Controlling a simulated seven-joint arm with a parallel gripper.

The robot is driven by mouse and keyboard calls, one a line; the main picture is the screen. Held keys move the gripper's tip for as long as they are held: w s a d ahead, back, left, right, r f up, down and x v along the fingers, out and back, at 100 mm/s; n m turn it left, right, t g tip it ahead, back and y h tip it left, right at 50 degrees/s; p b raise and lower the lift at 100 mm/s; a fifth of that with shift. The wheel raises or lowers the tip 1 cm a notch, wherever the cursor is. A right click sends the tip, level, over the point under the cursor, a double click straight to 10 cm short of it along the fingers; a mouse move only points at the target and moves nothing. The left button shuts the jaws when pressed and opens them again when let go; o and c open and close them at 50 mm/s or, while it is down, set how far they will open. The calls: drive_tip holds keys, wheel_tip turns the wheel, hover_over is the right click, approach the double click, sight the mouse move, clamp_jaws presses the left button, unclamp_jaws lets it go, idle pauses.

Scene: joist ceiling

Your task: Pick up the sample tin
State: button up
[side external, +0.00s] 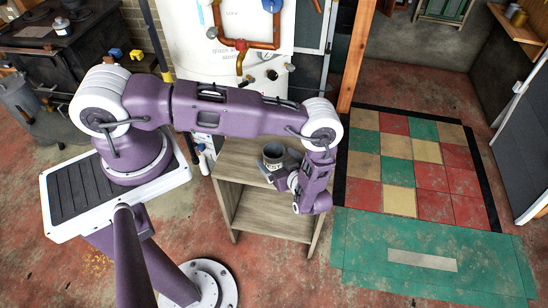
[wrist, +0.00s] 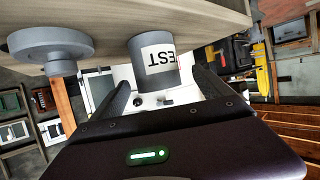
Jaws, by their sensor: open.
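The sample tin is most likely the grey cylinder (side external: 273,155) with a white label, standing on top of a wooden shelf unit (side external: 235,155). My gripper (side external: 280,168) is beside the tin at the near right. In the wrist view my gripper (wrist: 160,82) is open, one finger towards each side of the tin. The tin is in front of or between the fingertips; I cannot tell how deep. No grip on it shows.
A second grey object with a wide round disc and a narrower stub (wrist: 48,48) is on the same wooden top, left of the tin in the wrist view. A white panel with copper pipes (side external: 240,44) stands behind the shelf unit. Coloured floor tiles (side external: 415,165) lie to the right.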

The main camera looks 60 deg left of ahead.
sight(270, 150)
drive_tip(key=x, duration=0.6)
drive_tip(key=shift+w+a+f, duration=0.15)
drive_tip(key=shift+w+a, duration=0.05)
drive_tip(key=shift+a, duration=0.15)
drive_tip(key=c, duration=1.7)
drive_tip(key=shift+o, duration=0.2)
